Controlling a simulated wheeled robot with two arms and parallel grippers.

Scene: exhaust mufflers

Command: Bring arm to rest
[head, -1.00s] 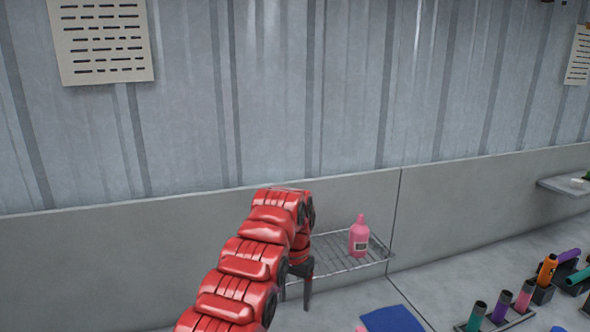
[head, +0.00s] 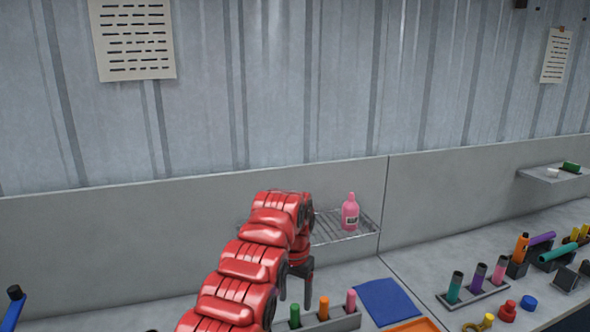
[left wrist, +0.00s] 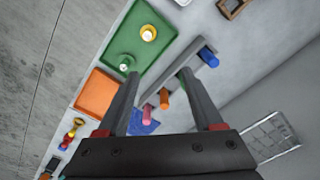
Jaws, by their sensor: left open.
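My red left arm (head: 245,265) rises from the bottom of the head view. My left gripper (head: 296,300) points down at its end, partly hidden behind the arm, above the counter in front of the wire shelf. In the left wrist view the left gripper (left wrist: 155,85) shows two dark fingers spread apart with nothing held between them. Beyond the fingers stands a grey holder (left wrist: 165,78) with pink, orange and blue pieces. In the head view this holder (head: 335,318) shows green, orange and pink pieces upright. My right gripper does not show.
A pink bottle (head: 350,212) stands on the wire shelf (head: 335,238) by the wall. A blue cloth (head: 388,302) lies on the counter. A rack of coloured tubes (head: 473,295) stands to the right. Green (left wrist: 133,42) and orange trays (left wrist: 97,93) show in the wrist view.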

